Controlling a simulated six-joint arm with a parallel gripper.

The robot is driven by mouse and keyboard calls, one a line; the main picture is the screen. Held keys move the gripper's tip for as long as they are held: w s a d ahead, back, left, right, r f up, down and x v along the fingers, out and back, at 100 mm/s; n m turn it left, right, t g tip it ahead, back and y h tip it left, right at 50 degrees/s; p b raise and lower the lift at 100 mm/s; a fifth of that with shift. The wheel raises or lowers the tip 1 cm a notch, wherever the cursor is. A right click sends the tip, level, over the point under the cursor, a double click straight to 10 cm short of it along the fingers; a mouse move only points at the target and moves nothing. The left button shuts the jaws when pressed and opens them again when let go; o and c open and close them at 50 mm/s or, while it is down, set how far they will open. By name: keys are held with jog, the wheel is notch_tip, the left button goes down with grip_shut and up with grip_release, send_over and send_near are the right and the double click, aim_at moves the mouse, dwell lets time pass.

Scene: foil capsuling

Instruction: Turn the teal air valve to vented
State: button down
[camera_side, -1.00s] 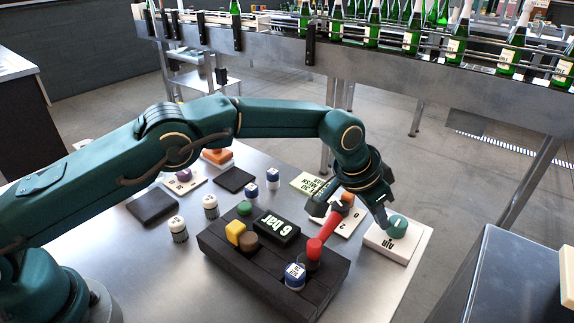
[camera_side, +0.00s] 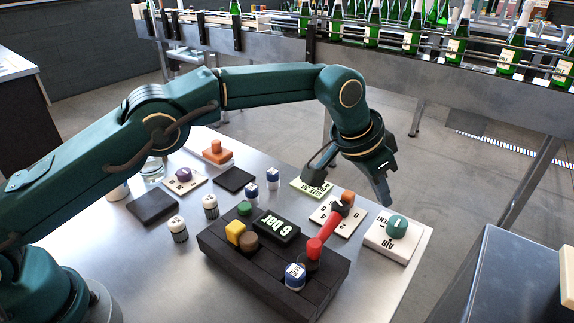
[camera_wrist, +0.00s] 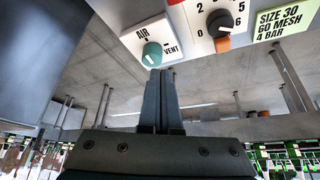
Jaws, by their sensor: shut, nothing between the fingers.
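The teal valve knob (camera_side: 397,226) sits on a white plate (camera_side: 384,246) marked AIR and VENT, at the right end of the steel table. In the wrist view the teal knob (camera_wrist: 152,54) lies just beyond my fingertips. It carries a short white mark, but I cannot tell surely which label it points to. My gripper (camera_side: 386,200) is above and slightly left of the knob in the side view, apart from it. In the wrist view my gripper (camera_wrist: 160,74) has its two fingers together with nothing between them.
Several small knobs and blocks stand farther left. A bottle conveyor (camera_side: 440,92) runs behind.

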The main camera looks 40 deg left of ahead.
aim_at(387, 232)
jog(key=shift+r, duration=0.2)
jog(key=shift+s, duration=0.1)
jog(key=shift+s+d+f, duration=0.15)
jog(key=shift+d+f, duration=0.25)
jog(key=shift+f, duration=0.6)
jog(key=shift+s+d+f, duration=0.2)
jog(key=shift+d+f, duration=0.25)
jog(key=shift+f, duration=0.55)
jog(key=shift+s+d+f, duration=0.15)
jog(key=shift+d+f, duration=0.25)
jog(key=shift+f, duration=0.6)
jog(key=shift+w, duration=0.35)
jog(key=shift+w+a, duration=0.1)
jog(key=shift+a, duration=0.35)
jog(key=shift+w+a, duration=0.2)
jog(key=shift+a, duration=0.1)
